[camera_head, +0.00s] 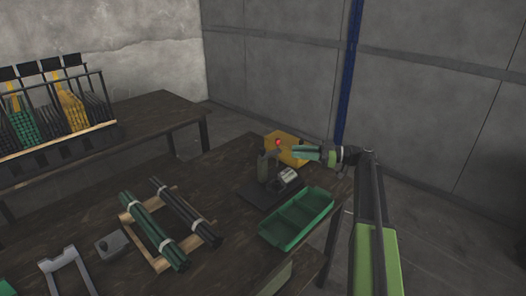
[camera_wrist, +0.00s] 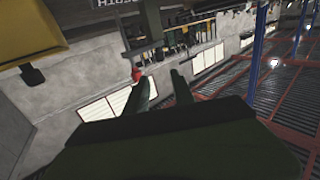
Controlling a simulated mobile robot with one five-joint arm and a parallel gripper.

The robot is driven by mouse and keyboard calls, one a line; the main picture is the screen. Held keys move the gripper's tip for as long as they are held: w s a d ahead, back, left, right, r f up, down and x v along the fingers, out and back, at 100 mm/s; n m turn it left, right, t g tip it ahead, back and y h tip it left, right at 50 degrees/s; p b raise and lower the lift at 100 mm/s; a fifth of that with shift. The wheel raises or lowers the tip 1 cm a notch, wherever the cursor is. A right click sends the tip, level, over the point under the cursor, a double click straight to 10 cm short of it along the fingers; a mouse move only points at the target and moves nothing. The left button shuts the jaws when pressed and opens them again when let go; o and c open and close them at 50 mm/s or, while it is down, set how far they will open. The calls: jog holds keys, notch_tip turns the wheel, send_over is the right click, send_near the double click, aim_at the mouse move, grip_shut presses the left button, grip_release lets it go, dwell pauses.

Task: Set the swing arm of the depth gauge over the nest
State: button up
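The depth gauge (camera_head: 266,168) seems to be the small grey-green upright device on a dark base plate on the near table. A pale grey block (camera_head: 287,175), possibly the nest, sits on the plate right of the upright. The swing arm's angle is too small to make out. My gripper (camera_head: 296,150) is at knob height, to its right. In the wrist view my gripper (camera_wrist: 163,74) has its fingers apart with nothing between them.
A yellow housing (camera_head: 288,143) stands behind the gauge and looms at upper left in the wrist view (camera_wrist: 30,28). A wooden frame (camera_head: 140,240) with bundled rods is to the left. A grey block (camera_head: 111,244) lies further left.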

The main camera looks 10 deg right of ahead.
aim_at(263, 148)
jog(key=x, duration=1.3)
jog(key=shift+w+a, duration=0.15)
jog(key=shift+a, duration=0.2)
grip_shut()
jog(key=shift+d, duration=0.15)
dwell(0.4)
